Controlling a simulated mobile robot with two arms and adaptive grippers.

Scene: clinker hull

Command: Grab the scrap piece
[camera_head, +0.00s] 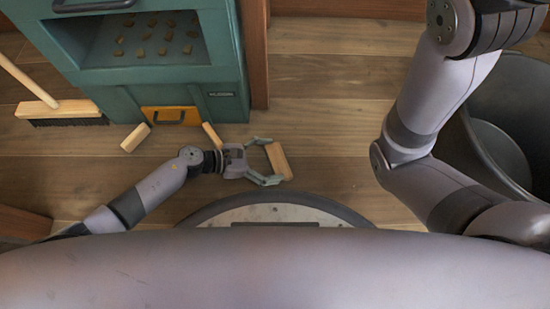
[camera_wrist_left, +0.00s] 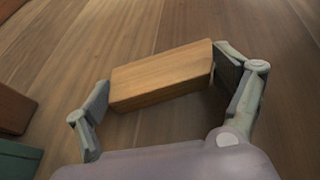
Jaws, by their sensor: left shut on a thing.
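My left gripper (camera_head: 268,163) is low over the wooden floor, in front of the green cabinet. Its fingers are shut on a light wooden scrap piece (camera_head: 279,161). In the left wrist view the scrap piece (camera_wrist_left: 162,76) is a rectangular block lying across between the two fingertips (camera_wrist_left: 160,95), one at each end. I cannot tell whether it touches the floor. Another scrap block (camera_head: 135,137) lies on the floor by the cabinet. A further piece (camera_head: 212,135) lies partly behind my left arm. My right gripper is out of the picture; only the right arm shows.
The green cabinet (camera_head: 229,75) has an open window with several small wooden bits inside and a yellow panel (camera_head: 170,116) below. A broom (camera_head: 58,110) lies at the left. A dark round bin (camera_head: 512,112) stands at the right. Floor between cabinet and bin is clear.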

